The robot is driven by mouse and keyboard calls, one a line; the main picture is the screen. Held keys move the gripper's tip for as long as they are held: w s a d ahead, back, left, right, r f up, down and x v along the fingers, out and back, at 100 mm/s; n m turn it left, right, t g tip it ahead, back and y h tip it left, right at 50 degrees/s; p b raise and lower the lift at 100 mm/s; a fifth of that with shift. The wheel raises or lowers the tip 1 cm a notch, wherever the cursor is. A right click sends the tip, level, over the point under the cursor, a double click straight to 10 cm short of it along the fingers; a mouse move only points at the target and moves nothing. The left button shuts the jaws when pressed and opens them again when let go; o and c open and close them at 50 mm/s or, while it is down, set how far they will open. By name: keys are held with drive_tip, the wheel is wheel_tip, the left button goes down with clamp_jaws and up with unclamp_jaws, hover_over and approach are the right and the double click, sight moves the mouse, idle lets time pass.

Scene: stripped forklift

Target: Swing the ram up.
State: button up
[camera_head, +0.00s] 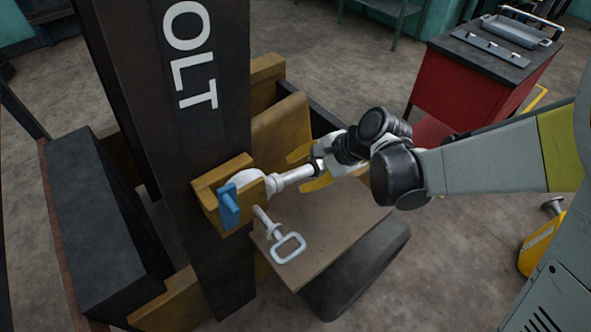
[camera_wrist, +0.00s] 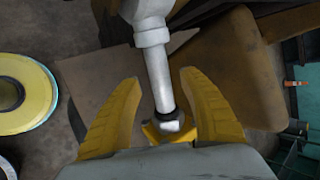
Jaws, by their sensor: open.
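The ram is a pale grey cylinder with a slimmer rod (camera_head: 290,179); its thick end sits at the ochre bracket (camera_head: 240,190) on the dark mast, and it slants slightly up to the right. My gripper (camera_head: 304,169) is at the rod's far end. In the wrist view the rod (camera_wrist: 159,75) runs between the two yellow fingers of my gripper (camera_wrist: 160,82), with visible gaps on both sides. The fingers are open around it. A dark collar and a bolt-like tip show near the palm. The rod's end is partly hidden in the head view.
A loop-handled pin (camera_head: 287,246) sticks out below the ram, and a blue lever (camera_head: 229,206) is on the bracket. A brown plate (camera_head: 335,225) lies under my gripper. A red cabinet (camera_head: 465,85) stands back right. A yellow round object (camera_wrist: 25,95) is at left in the wrist view.

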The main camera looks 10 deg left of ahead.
drive_tip(key=shift+b+x, duration=0.4)
drive_tip(key=shift+x, duration=1.5)
drive_tip(key=shift+s, duration=0.1)
clamp_jaws()
